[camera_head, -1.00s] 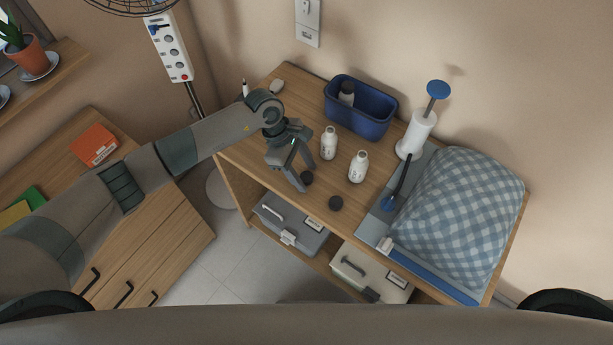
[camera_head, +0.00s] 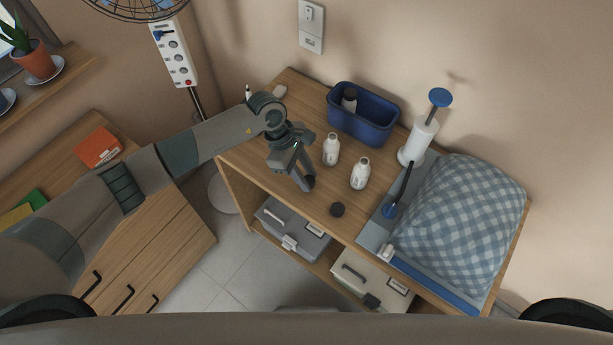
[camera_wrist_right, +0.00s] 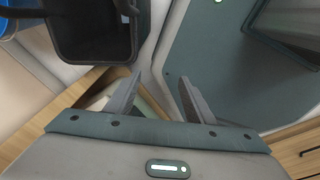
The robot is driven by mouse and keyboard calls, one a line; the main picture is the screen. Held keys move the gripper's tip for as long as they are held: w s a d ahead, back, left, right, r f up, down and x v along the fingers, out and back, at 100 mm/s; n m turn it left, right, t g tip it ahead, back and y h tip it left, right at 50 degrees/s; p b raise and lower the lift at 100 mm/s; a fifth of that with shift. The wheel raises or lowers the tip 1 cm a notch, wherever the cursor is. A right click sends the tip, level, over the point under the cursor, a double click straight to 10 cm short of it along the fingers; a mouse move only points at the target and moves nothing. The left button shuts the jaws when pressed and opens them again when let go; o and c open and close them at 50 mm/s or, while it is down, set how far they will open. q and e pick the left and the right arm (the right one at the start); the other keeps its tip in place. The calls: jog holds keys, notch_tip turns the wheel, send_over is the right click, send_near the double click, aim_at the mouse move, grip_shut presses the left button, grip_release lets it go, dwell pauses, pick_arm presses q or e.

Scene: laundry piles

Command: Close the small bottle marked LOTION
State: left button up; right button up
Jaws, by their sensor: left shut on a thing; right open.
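Two small white bottles without caps, a left one (camera_head: 331,150) and a right one (camera_head: 360,173), stand upright on the wooden table. Their labels are too small to read, so I cannot tell which is LOTION. My left gripper (camera_head: 307,184) is down at the tabletop, left of and in front of the bottles. It is shut on a dark round cap, now mostly hidden by the fingers. Another dark cap (camera_head: 337,209) lies on the table near the front edge. My right gripper (camera_wrist_right: 160,88) shows only in the right wrist view, open and empty.
A blue bin (camera_head: 371,127) behind the bottles holds a dark-capped bottle (camera_head: 349,99). Boxes sit on the shelf below.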

aim_at(313, 181)
pick_arm(q)
notch_tip(313, 181, up, 3)
jog(key=shift+r+p, duration=0.1)
jog(key=shift+p, duration=0.35)
jog(key=s+d+r+p, duration=0.3)
jog(key=s+d+r, duration=0.3)
jog(key=s+d, duration=0.2)
jog(key=shift+s+r+p, duration=0.3)
jog(key=shift+p, duration=0.1)
jog(key=shift+f, duration=0.1)
